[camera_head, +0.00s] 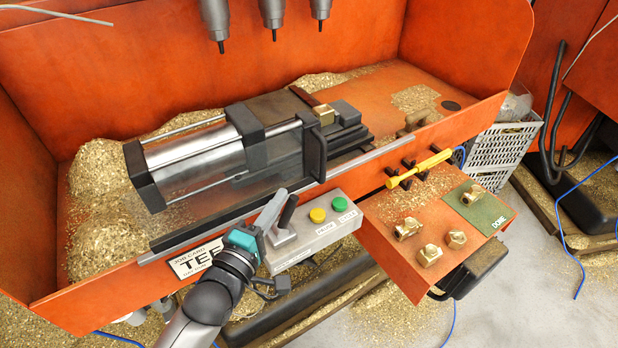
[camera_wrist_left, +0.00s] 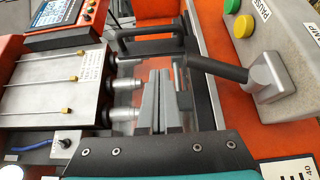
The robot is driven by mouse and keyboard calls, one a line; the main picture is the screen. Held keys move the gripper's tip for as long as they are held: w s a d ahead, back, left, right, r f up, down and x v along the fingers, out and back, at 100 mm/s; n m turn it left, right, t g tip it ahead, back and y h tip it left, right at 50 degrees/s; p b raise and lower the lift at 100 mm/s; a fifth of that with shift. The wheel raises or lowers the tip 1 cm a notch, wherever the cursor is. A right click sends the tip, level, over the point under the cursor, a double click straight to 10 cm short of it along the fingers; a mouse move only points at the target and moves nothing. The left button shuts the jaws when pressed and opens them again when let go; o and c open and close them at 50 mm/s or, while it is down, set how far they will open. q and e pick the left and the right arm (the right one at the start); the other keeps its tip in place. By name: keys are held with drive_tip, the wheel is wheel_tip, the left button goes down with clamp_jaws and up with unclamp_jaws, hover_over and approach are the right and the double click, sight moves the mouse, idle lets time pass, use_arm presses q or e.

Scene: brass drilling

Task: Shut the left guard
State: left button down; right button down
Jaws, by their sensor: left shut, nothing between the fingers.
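A clear guard panel (camera_head: 205,203) stands along the front rail at the left of the machine, partly see-through and hard to outline. A black upright handle (camera_head: 316,152) is at its right end, in front of the vice; it also shows at the top of the left wrist view (camera_wrist_left: 150,40). My left gripper (camera_head: 272,207) is shut and empty, in front of the rail and left of the handle, apart from it. Its fingers (camera_wrist_left: 157,98) point toward the handle in the wrist view. My right gripper is in neither view.
A grey control box (camera_head: 318,230) with a black lever (camera_head: 289,212) and yellow and green buttons stands close beside my left gripper. A shelf with brass fittings (camera_head: 429,255) and a yellow-handled tool (camera_head: 425,165) is at the right. Drill spindles (camera_head: 272,14) hang above.

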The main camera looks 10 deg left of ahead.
sight(292, 194)
use_arm(q)
drive_tip(key=x, duration=0.5)
drive_tip(key=shift+w+d, duration=0.15)
drive_tip(key=shift+w, duration=0.1)
drive_tip(key=shift+w+d, duration=0.4)
drive_tip(key=shift+d, duration=0.4)
drive_tip(key=shift+w+d, duration=0.35)
drive_tip(key=shift+d, duration=0.5)
drive_tip(key=shift+w, duration=0.1)
